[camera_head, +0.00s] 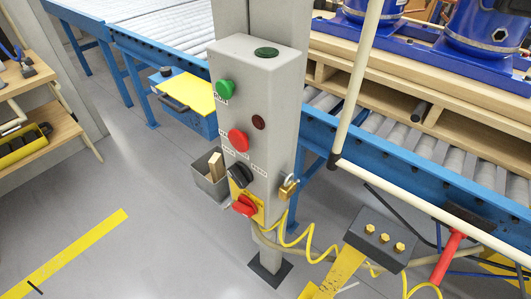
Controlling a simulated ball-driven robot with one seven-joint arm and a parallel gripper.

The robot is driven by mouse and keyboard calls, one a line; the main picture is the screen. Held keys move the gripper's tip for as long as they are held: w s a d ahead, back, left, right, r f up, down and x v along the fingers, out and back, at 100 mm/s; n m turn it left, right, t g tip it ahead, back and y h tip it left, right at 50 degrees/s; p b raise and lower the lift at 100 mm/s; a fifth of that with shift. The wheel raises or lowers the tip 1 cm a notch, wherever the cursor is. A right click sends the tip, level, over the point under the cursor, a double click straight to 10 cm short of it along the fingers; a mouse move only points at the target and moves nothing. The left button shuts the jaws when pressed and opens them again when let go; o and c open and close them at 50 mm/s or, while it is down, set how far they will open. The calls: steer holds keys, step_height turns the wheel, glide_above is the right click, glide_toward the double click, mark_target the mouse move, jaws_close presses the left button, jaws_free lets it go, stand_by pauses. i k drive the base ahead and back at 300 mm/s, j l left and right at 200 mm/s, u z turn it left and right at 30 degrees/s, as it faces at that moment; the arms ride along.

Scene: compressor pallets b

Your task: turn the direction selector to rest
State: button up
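A grey control box (257,120) stands on a post in the middle of the head view. The direction selector appears to be the black knob (239,176) on its front, below a red button (238,140). Small white labels sit around the knob, too small to read. Its pointer direction is hard to tell. Below it is a red rotary switch (245,206) on a yellow plate. A brass padlock (288,187) hangs at the box's right side. My gripper is not in view.
A green button (224,87) and a dark red lamp (259,122) are also on the box. A blue roller conveyor (330,125) runs behind. A beige rail (440,190), yellow coiled hose (305,243) and dark block with brass fittings (377,239) crowd the right. Grey floor (150,190) is clear at left.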

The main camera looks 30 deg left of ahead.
mark_target(240, 174)
steer(key=u, duration=1.1)
